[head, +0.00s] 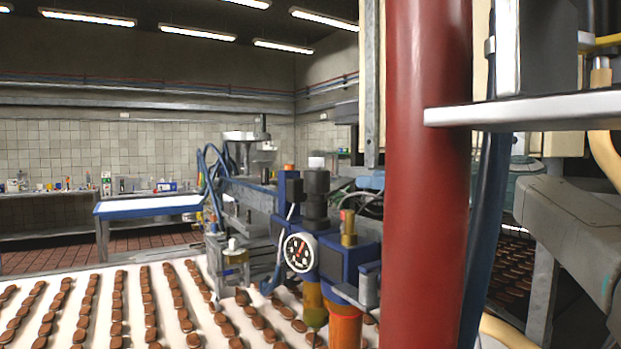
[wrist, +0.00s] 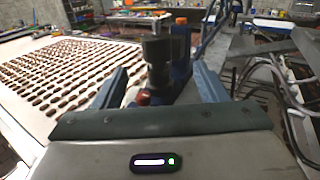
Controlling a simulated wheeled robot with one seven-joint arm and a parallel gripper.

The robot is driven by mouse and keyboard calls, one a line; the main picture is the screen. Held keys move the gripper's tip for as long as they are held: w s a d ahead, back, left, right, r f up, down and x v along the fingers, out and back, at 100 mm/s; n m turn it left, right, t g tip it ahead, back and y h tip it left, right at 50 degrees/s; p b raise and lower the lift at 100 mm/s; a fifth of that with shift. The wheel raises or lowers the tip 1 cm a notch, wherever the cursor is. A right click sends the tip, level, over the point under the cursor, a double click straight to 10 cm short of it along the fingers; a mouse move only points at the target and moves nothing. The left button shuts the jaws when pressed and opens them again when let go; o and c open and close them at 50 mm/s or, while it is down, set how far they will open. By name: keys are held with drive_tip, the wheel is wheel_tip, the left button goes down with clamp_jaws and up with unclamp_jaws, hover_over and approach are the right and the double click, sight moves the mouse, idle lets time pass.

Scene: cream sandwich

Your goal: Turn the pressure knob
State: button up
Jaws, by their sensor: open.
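The pressure knob seems to be the black ribbed cylinder (head: 316,182) on top of the blue machine unit, above a round white dial gauge (head: 299,252) in the head view. The black knob also shows in the wrist view (wrist: 157,48), upright. My gripper (wrist: 160,74) is open, with one blue-grey finger to the left and one to the right of the knob's line. The knob lies between or just beyond the fingertips; I cannot tell how deep. No contact with the knob is visible. In the head view I cannot make out the gripper clearly.
A white conveyor (head: 63,315) with rows of brown biscuits runs beside the machine. A blue post with an orange cap (wrist: 181,45) stands close beside the knob. A dark red upright pipe (head: 428,180) blocks part of the head view. Metal rails and hoses lie at the right.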

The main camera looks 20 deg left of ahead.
sight(309, 174)
drive_tip(key=shift+s+a+r, duration=0.15)
drive_tip(key=shift+a+r, duration=0.05)
drive_tip(key=shift+a, duration=0.45)
drive_tip(key=p+x, duration=0.3)
drive_tip(key=x, duration=1)
drive_tip(key=shift+s, duration=0.15)
drive_tip(key=c, duration=1)
